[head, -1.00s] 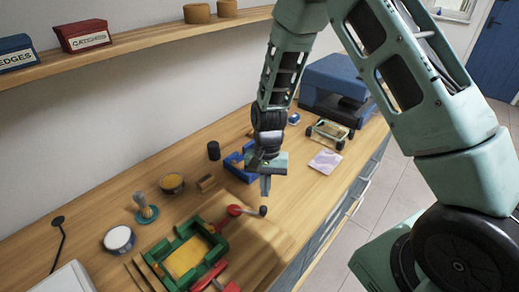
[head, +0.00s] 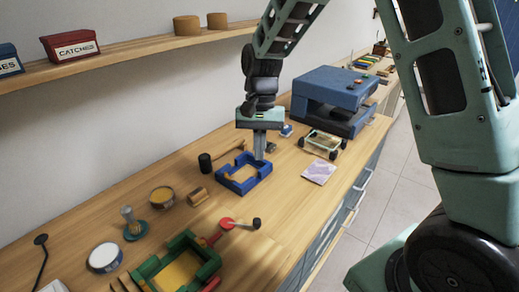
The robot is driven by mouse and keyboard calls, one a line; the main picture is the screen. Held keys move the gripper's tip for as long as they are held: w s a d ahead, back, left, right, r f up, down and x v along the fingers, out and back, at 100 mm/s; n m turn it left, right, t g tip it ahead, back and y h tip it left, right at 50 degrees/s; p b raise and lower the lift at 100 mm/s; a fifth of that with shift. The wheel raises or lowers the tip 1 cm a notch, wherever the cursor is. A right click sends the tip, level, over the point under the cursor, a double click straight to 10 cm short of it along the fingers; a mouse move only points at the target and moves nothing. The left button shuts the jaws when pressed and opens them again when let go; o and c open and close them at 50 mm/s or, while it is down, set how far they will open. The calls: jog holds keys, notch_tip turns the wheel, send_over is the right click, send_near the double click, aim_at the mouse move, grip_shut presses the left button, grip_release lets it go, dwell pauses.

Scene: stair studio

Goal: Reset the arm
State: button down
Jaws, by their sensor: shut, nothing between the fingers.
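My gripper (head: 259,155) hangs from my green arm, pointing down above the wooden bench. Its fingers are together and nothing shows between them. The fingertips are in front of the far side of a blue open frame (head: 229,185) on the bench; I cannot tell the exact height above it. My arm rises from the gripper to the top of the picture and comes down on the right side.
A blue machine (head: 335,88) stands behind right, with a small wheeled frame (head: 322,144) and a pale patterned card (head: 319,172) near it. A green frame (head: 208,246), red-handled tool (head: 228,223), tins and a black cylinder (head: 205,163) occupy the bench (head: 290,215). A shelf (head: 130,48) runs along the wall.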

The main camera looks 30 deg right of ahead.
dwell(0.3)
jog(key=s+a+r+n, duration=0.3)
jog(key=s+a+n, duration=0.3)
jog(key=s+a, duration=0.4)
jog(key=s+a+n+t+h, duration=0.1)
jog(key=s+a+n+t, duration=0.1)
jog(key=s+n, duration=0.6)
jog(key=s, duration=0.7)
jog(key=shift+a+n+b, duration=0.3)
jog(key=shift+a+b, duration=0.05)
jog(key=shift+b, duration=0.05)
jog(key=shift+a+r, duration=0.1)
